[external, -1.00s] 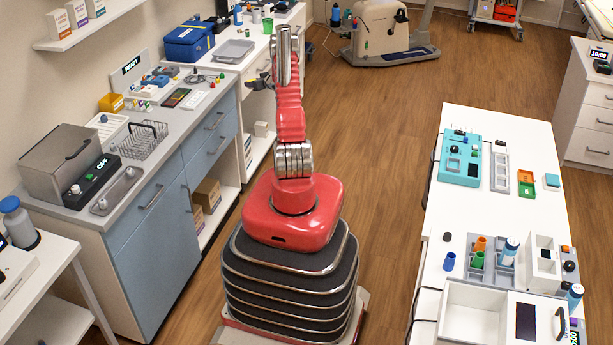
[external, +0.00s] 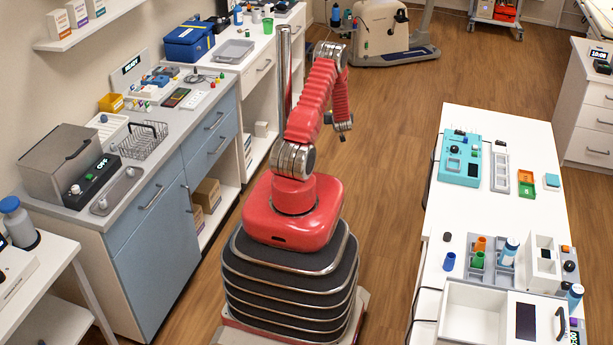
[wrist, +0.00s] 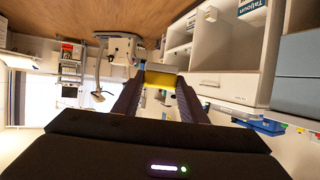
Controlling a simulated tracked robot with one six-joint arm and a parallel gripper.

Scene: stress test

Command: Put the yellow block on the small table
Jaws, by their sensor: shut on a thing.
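My gripper (wrist: 160,88) is shut on the yellow block (wrist: 160,80), which shows between the fingertips in the wrist view. In the external view my gripper (external: 343,130) hangs in the air over the open floor, right of the left counter. The block cannot be made out there. A small white table (external: 62,262) stands at the lower left, partly cut off by the picture edge. I cannot tell for sure whether it is the small table of the task.
A grey-topped counter (external: 165,122) with blue fronts holds an oven, a rack and a yellow bin (external: 111,103). A long white table (external: 480,212) on the right carries a teal device and trays. The wooden floor (external: 400,120) between is clear.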

